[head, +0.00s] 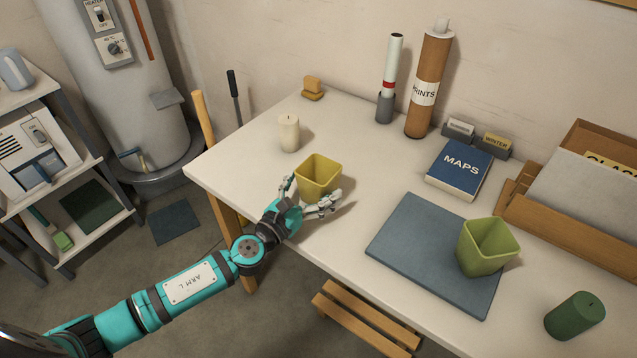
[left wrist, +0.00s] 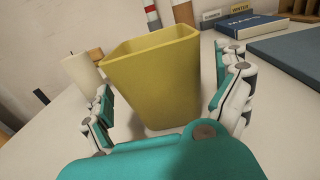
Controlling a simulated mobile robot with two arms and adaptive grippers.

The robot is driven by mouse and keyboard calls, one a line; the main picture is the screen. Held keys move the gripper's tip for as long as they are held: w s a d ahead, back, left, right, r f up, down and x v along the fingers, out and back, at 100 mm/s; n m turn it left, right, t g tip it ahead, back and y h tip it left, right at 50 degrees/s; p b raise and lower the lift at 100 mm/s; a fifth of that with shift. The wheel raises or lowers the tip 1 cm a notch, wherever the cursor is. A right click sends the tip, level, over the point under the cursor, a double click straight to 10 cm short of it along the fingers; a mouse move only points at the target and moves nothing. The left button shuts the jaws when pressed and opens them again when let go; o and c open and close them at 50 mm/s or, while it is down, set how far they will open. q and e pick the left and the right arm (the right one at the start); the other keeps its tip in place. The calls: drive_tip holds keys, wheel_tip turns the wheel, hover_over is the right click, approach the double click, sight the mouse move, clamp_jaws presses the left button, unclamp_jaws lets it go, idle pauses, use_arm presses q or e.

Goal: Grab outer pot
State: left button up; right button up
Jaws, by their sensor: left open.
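A yellow square pot (head: 316,177) stands upright and empty-looking on the white table, near its front-left edge. A similar green pot (head: 486,247) stands on the blue-grey mat (head: 415,238) to the right. I cannot tell which one is the outer pot. My left gripper (head: 310,196) is open at the yellow pot, with one finger on each side. In the left wrist view the yellow pot (left wrist: 155,80) is between the spread fingers, with a visible gap on the right. Contact on the left is unclear. My right gripper is not in view.
A cream candle (head: 289,133) stands just behind the yellow pot. A MAPS book (head: 459,170), a brown tube (head: 428,85) and a wooden tray (head: 520,200) are further back and right. A green candle (head: 574,316) is front right. Clear table lies right of the yellow pot.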

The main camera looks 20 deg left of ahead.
use_arm(q)
drive_tip(key=x, duration=0.2)
drive_tip(key=shift+w+d+f, duration=0.1)
drive_tip(key=shift+w, duration=0.25)
drive_tip(key=shift+c, duration=0.8)
drive_tip(key=c, duration=1.1)
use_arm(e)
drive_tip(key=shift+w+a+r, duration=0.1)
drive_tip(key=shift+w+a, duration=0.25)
